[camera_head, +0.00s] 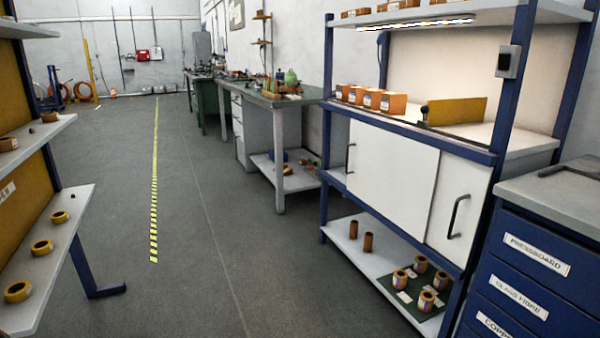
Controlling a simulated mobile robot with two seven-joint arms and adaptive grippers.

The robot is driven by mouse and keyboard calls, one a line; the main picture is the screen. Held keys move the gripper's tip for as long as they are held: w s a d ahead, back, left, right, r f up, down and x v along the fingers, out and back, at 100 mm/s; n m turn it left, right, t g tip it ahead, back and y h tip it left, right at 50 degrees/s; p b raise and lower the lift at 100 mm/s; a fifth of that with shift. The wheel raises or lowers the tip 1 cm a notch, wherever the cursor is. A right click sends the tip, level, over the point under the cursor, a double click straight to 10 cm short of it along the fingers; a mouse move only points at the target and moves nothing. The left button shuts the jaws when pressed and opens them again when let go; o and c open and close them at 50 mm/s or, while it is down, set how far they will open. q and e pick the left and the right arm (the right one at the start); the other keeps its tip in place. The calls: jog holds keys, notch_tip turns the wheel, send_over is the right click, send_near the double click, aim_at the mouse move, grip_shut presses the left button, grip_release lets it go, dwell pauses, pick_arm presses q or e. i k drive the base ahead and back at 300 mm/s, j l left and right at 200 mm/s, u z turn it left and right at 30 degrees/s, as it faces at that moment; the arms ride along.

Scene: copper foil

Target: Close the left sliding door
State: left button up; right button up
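The left sliding door (392,176) is a white panel in the blue-framed workbench, below its worktop. Its dark bar handle (350,158) is near the panel's left edge. A narrow pale strip shows between that edge and the blue left post (327,130); I cannot tell whether it is an opening. The left door's right edge meets or overlaps the white right sliding door (470,190), which has its own dark handle (458,217). Neither of my grippers is in view.
Copper-colored rolls (422,264) stand on the workbench's lower shelf (350,252). A blue drawer cabinet (540,262) is close at the right. A shelf rack (70,205) with tape rolls stands at the left. The grey floor (230,270) between them is clear.

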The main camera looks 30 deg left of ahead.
aim_at(396, 174)
jog(key=i+l+u, duration=0.1)
jog(key=i+u, duration=0.2)
jog(key=u, duration=0.15)
jog(key=i+l+u, duration=0.2)
jog(key=u, duration=0.3)
jog(key=i+l, duration=0.6)
jog(key=l, duration=0.1)
